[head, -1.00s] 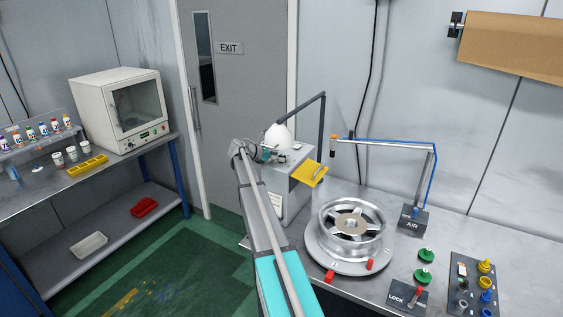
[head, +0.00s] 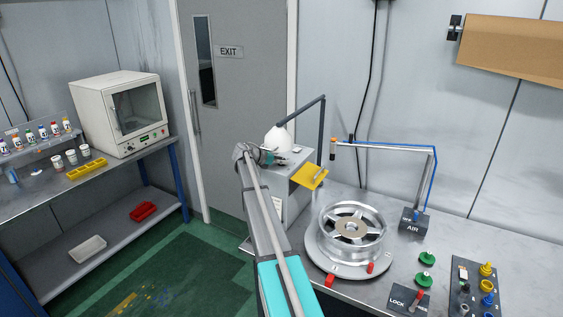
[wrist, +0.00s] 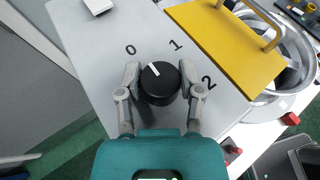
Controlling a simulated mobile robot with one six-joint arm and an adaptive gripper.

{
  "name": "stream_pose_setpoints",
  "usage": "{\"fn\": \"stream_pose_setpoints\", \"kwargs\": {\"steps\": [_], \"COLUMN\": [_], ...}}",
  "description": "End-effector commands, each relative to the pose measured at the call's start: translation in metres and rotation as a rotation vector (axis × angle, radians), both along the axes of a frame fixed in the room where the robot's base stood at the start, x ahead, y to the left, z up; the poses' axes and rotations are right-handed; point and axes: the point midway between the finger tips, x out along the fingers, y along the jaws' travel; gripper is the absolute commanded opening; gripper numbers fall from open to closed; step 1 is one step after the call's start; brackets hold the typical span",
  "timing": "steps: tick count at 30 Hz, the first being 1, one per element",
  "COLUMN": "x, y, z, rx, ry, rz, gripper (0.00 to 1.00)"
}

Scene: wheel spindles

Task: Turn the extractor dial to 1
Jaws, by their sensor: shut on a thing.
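The extractor dial (wrist: 160,88) is a round black knob with a white pointer mark on the grey top of a box. In the wrist view the mark points up and slightly left, between the printed 0 (wrist: 130,49) and 1 (wrist: 177,44), nearer the 0. A 2 (wrist: 207,82) is printed to the right. My gripper (wrist: 162,79) is shut on the dial, one finger on each side. In the head view my gripper (head: 266,156) is at the top of the grey extractor box (head: 293,202), and the dial is too small to make out there.
A yellow plate with a handle (wrist: 228,45) lies close to the right of the dial. A white block (wrist: 97,5) sits at the upper left. A wheel (head: 350,233) stands to the right.

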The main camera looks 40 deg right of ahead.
Motion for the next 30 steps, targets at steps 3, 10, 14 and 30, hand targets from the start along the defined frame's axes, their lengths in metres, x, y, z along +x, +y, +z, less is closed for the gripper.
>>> {"fn": "stream_pose_setpoints", "kwargs": {"steps": [3, 10, 14, 30], "x": [-0.0012, -0.0005, 0.0006, 0.0022], "y": [0.0017, 0.0002, -0.0003, -0.0016], "z": [-0.0004, -0.0007, -0.0007, -0.0008], "rx": [0.002, 0.003, 0.003, 0.004], "ry": [0.001, 0.002, 0.001, 0.001], "rz": [-0.003, -0.029, -0.074, -0.451], "gripper": [0.01, 0.01, 0.01, 0.01]}}
